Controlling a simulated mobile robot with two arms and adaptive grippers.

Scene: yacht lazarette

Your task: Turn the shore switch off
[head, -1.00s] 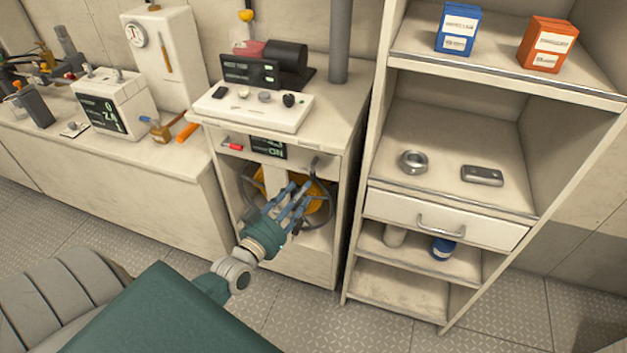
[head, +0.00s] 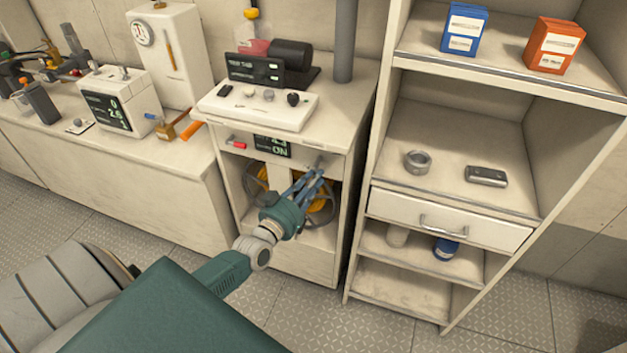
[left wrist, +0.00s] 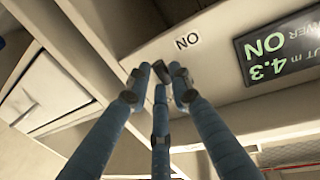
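The shore switch seems to be the small dark lever (head: 318,162) on the front panel of the middle cabinet, right of a green-lettered display (head: 271,146). In the left wrist view the display (left wrist: 275,52) reads 4.3 and ON, and an ON label (left wrist: 187,41) shows upside down on the panel. My left gripper (head: 314,174) is just below the lever. In the left wrist view its three blue fingers (left wrist: 160,74) are drawn together at the tips, close to the panel. The fingertips hide the lever there, and I cannot tell whether they touch it. My right gripper is not in view.
A red-handled switch (head: 236,143) sits left of the display. A white tray (head: 258,109) with small parts lies on the cabinet top. A wheel-like reel (head: 322,208) is in the opening below. An open shelf unit (head: 370,240) with a drawer stands close on the right.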

